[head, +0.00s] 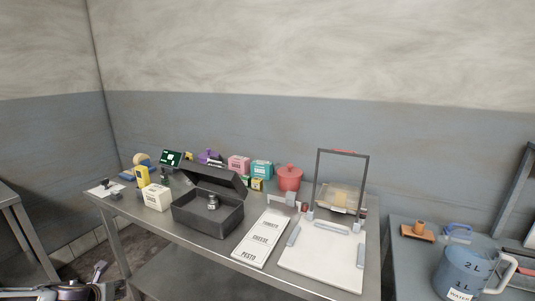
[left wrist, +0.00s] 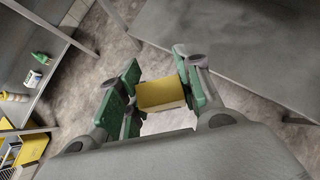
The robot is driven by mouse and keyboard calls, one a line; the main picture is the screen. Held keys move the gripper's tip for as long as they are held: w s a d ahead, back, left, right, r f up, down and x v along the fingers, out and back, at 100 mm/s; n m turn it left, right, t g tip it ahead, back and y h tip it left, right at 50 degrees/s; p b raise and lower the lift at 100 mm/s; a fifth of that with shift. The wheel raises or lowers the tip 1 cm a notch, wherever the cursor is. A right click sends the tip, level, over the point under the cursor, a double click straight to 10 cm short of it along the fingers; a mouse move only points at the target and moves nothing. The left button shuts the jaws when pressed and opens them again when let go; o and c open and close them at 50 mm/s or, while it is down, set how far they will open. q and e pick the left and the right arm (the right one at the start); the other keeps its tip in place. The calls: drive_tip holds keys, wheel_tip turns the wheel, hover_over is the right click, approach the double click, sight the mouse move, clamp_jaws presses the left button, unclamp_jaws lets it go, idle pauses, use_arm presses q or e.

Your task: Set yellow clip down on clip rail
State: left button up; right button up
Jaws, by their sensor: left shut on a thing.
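The yellow clip (left wrist: 162,96) shows in the left wrist view as a yellow block between the green-padded fingers of my left gripper (left wrist: 158,92). The gripper is shut on it, above the floor. In the head view my left gripper (head: 98,272) is low at the left, below and in front of the table; the clip cannot be made out there. Grey bars lie on a white board (head: 318,270) at the table's right; one bar (head: 331,227) is at its back. I cannot tell which part is the clip rail. My right gripper is not in view.
On the steel table stand an open black box (head: 207,222), a white label board (head: 262,238), a red pot (head: 289,178) and a black frame (head: 318,182). A blue jug (head: 465,272) stands on the right-hand table. The left wrist view shows a shelf with bottles (left wrist: 33,78).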

use_arm(q)
drive_tip(key=shift+s+a+f, duration=0.3)
drive_tip(key=shift+s+f, duration=0.1)
drive_tip(key=shift+s, duration=0.05)
drive_tip(key=shift+s+f, duration=0.3)
drive_tip(key=shift+f, duration=0.1)
drive_tip(key=shift+s+f, duration=0.1)
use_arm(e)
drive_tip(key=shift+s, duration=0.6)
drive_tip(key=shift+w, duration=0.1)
